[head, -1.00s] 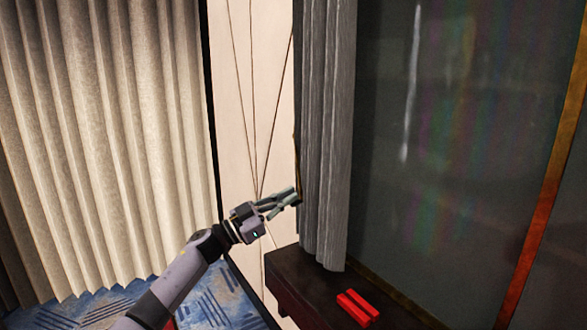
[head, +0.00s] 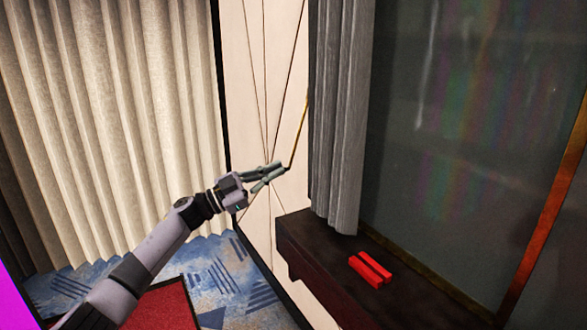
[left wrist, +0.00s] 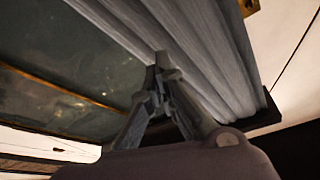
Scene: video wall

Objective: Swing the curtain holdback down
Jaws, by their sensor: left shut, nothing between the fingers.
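The grey curtain (head: 340,120) hangs straight down in the head view, over a dark ledge. A thin gold rod (head: 299,135), apparently the holdback, slants down and left from the curtain's left edge. Its lower end is at the fingertips of my left gripper (head: 284,167); I cannot tell whether they touch. The left gripper is shut and empty, left of the curtain. In the left wrist view the fingertips (left wrist: 161,66) are together in front of the grey curtain folds (left wrist: 205,50). A small gold piece (left wrist: 249,7) shows at the top right there. My right gripper is not in view.
A red object (head: 370,269) lies on the dark ledge (head: 325,275) below the curtain. A dark glossy panel (head: 460,130) fills the right side. A pale pleated curtain (head: 110,120) hangs at left, above blue patterned carpet (head: 212,275).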

